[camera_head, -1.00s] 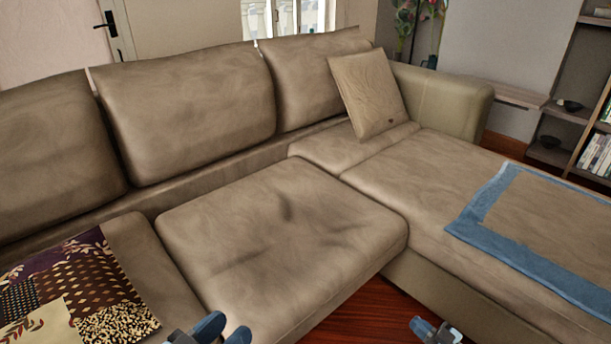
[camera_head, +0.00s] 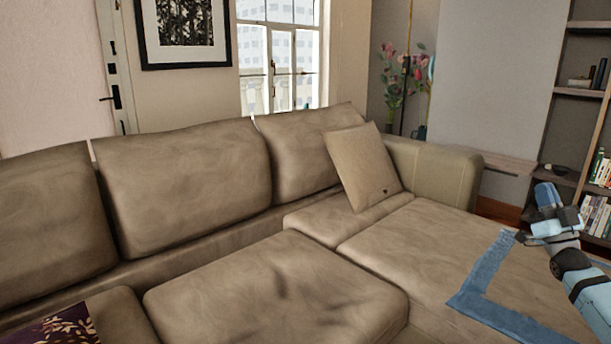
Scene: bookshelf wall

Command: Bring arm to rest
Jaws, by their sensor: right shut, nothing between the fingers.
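My right arm (camera_head: 590,293) comes in from the lower right edge, light blue with dark bands. My right gripper (camera_head: 546,200) is raised over the right part of the sofa, in front of the shelf side of the room. My left gripper and arm do not show.
A brown sofa (camera_head: 190,200) fills the middle, with a tan cushion (camera_head: 362,165) in its corner. A blue-edged cloth (camera_head: 480,290) lies on the right seat, partly behind my right arm. A patterned cloth (camera_head: 60,328) is at lower left. A bookshelf (camera_head: 583,95) stands right.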

